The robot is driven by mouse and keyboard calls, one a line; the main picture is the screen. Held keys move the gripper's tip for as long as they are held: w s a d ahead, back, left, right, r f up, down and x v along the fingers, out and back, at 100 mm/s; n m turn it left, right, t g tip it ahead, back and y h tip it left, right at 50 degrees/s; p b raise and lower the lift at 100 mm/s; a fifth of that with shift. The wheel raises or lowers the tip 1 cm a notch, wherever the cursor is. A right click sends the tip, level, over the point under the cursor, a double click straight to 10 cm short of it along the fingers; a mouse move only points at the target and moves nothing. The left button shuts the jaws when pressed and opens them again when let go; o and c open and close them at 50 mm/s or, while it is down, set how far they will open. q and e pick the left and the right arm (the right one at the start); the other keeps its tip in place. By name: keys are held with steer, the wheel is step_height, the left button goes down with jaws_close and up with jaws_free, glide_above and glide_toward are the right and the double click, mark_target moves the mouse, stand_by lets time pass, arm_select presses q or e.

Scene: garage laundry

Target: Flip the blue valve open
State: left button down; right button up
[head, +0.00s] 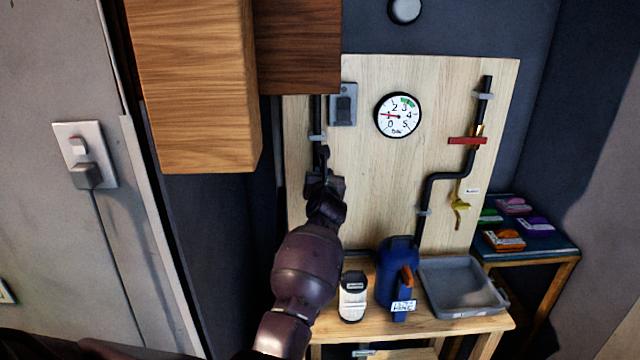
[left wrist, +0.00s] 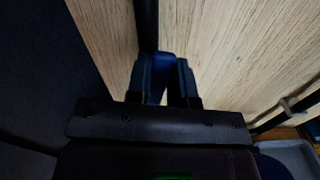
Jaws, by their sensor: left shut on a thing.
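My left gripper (head: 324,172) is up against the left side of the wooden board (head: 360,190), at the dark vertical pipe (head: 317,115). In the left wrist view its two fingers (left wrist: 164,68) are shut on the blue valve (left wrist: 161,66), of which only a narrow blue part shows between them. The black pipe (left wrist: 147,22) runs up from there along the board. In the head view the gripper and wrist hide the valve, so its angle cannot be told. My right gripper is not in view.
A wooden cabinet (head: 190,90) hangs close at the upper left. The board also carries a gauge (head: 398,115), a grey box (head: 343,105), a red-handled valve (head: 467,141) and a yellow valve (head: 459,205). Below stand a white bottle (head: 353,303), a blue jug (head: 394,262) and a grey tray (head: 462,312).

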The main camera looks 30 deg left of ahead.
arm_select(q)
steer(key=shift+s+a+n+p, duration=0.3)
steer(key=shift+a+n+p, duration=0.2)
steer(key=shift+n, duration=0.6)
steer(key=c, duration=1)
jaws_free()
steer(key=shift+a, duration=0.1)
steer(key=v, duration=0.7)
steer(key=shift+s+d, duration=0.2)
steer(key=shift+s, duration=0.05)
